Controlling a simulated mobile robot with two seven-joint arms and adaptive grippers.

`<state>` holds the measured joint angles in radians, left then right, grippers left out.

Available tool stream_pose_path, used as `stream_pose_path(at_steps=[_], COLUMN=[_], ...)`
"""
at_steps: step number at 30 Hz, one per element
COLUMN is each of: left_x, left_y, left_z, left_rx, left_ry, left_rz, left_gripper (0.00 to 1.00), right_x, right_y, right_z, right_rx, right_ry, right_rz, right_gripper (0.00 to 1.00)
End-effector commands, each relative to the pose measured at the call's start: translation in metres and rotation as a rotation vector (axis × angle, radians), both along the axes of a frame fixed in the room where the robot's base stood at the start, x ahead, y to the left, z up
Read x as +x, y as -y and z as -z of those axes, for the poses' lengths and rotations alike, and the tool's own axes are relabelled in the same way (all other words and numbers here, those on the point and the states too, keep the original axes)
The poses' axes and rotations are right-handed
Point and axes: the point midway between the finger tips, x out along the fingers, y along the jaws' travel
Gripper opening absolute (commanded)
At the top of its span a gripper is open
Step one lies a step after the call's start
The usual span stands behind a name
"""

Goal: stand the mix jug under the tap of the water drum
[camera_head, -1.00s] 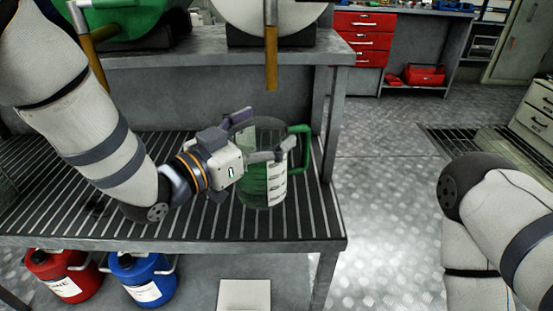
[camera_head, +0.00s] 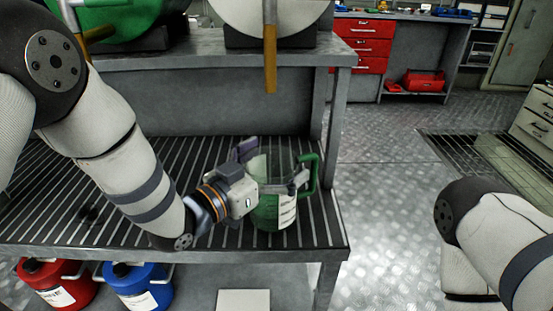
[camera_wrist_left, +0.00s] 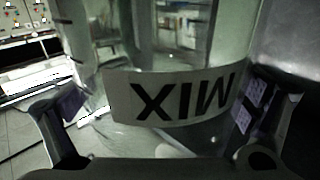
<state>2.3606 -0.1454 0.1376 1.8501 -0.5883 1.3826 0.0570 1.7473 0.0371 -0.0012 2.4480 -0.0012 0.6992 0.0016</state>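The mix jug (camera_head: 274,212) is clear and greenish with a green handle and a white label. It is over the front right of the slatted shelf; whether its base touches the slats is unclear. The left wrist view shows its MIX label (camera_wrist_left: 180,98) upside down. A white drum (camera_head: 290,14) with a brown tap pipe (camera_head: 270,60) lies above, behind the jug. A green drum (camera_head: 110,18) with another pipe is to its left. No drum name is readable. My right gripper is out of view.
Red (camera_head: 60,280) and blue (camera_head: 140,283) cans stand below. A red-drawer bench (camera_head: 362,46) stands beyond open floor.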

Motion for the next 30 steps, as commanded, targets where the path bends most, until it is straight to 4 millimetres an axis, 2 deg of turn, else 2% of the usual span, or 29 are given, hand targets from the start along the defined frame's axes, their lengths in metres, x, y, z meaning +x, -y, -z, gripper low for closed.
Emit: stream_pose_path(at_steps=[11, 24, 30], left_x=[-0.004, -0.075, -0.086], left_y=[-0.004, -0.073, -0.084], left_z=[-0.005, -0.004, -0.004], left_rx=[0.000, 0.000, -0.001], left_ry=[0.000, -0.003, -0.001], left_rz=[-0.001, -0.001, -0.001], left_gripper=[1.00, 1.00, 1.00], right_x=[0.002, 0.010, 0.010], right_y=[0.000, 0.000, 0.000], right_z=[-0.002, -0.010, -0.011], right_rx=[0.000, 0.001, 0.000], right_ry=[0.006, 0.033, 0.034], right_rz=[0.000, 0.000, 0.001], right_gripper=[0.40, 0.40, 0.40])
